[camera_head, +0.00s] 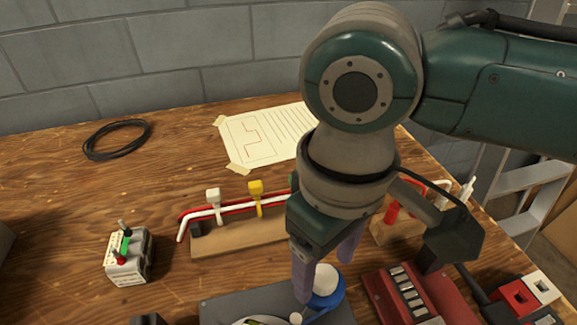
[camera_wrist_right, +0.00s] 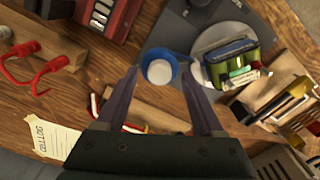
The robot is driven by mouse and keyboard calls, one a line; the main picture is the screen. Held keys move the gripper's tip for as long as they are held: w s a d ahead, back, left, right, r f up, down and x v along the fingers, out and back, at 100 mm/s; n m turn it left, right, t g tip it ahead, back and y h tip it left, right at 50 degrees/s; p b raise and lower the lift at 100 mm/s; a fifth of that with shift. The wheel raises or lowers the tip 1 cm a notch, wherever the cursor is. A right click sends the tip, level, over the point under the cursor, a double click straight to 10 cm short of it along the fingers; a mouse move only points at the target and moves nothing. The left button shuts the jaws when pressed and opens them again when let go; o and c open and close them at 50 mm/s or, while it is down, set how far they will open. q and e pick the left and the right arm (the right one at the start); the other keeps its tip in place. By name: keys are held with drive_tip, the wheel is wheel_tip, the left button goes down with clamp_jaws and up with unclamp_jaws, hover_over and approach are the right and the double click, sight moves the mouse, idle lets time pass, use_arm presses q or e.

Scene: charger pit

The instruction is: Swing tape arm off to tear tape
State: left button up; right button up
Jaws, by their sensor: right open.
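A blue tape roll or ring with a white round centre (camera_head: 325,281) sits at the right edge of a grey base plate (camera_head: 222,308). A blue part runs from it toward a pale round disc (camera_head: 240,322) on the plate. A green pack (camera_wrist_right: 232,65) lies on that disc in the wrist view. My right gripper (camera_wrist_right: 160,75) points down and is open. Its two fingers are on either side of the blue ring (camera_wrist_right: 146,56) in the wrist view; I cannot tell whether they touch it. The tape strip itself is not clear. My left gripper is not seen.
A wooden block with wires and white and yellow clamps (camera_head: 240,240) stands behind the plate. A red slotted box (camera_head: 402,292) is close on the right, and a small terminal box (camera_head: 128,258) on the left. Paper (camera_head: 265,138) and a black cable loop (camera_head: 116,140) lie behind.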

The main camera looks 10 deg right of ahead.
drive_tip(key=shift+f, duration=0.6)
clamp_jaws()
